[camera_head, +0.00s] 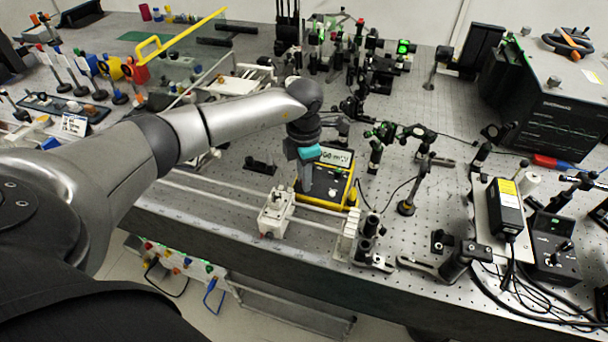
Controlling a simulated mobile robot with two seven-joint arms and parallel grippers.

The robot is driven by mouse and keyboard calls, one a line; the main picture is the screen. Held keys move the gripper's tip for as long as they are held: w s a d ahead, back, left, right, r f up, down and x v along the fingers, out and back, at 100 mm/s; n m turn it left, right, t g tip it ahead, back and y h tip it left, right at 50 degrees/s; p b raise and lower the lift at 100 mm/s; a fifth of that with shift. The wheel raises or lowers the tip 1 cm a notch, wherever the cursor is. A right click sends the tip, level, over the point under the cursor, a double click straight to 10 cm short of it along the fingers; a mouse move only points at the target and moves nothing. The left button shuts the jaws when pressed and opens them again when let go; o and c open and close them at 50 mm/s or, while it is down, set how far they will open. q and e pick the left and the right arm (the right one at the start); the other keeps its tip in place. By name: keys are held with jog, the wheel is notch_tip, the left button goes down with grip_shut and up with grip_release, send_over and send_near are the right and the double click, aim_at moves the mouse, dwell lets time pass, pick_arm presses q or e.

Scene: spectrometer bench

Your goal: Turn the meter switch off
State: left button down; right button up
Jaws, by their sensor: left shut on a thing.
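The meter (338,158) is a yellow-edged box with a black face and a lit display, standing on the perforated bench near its front edge. My left gripper (304,186) points down at the left part of the meter's face, just below the display. Its fingers look close together at the face, and they cover the spot they are on. The switch itself is hidden or too small to make out. A pale round spot (332,192) shows on the face right of the fingers. My right gripper is not in view.
A white carriage (278,212) on rails stands just left of and in front of the meter. Optical posts (406,207) stand to the right. A black power supply (508,208) with cables lies farther right. Optics crowd the bench behind.

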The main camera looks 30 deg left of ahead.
pick_arm(q)
jog(key=n, duration=0.3)
jog(key=shift+n+p, duration=0.3)
jog(key=shift+p, duration=0.1)
jog(key=shift+n+p, duration=0.5)
jog(key=shift+n, duration=1.3)
jog(key=c, duration=0.8)
grip_release()
jog(key=shift+o, duration=0.2)
notch_tip(320, 180, up, 15)
jog(key=shift+r, duration=0.15)
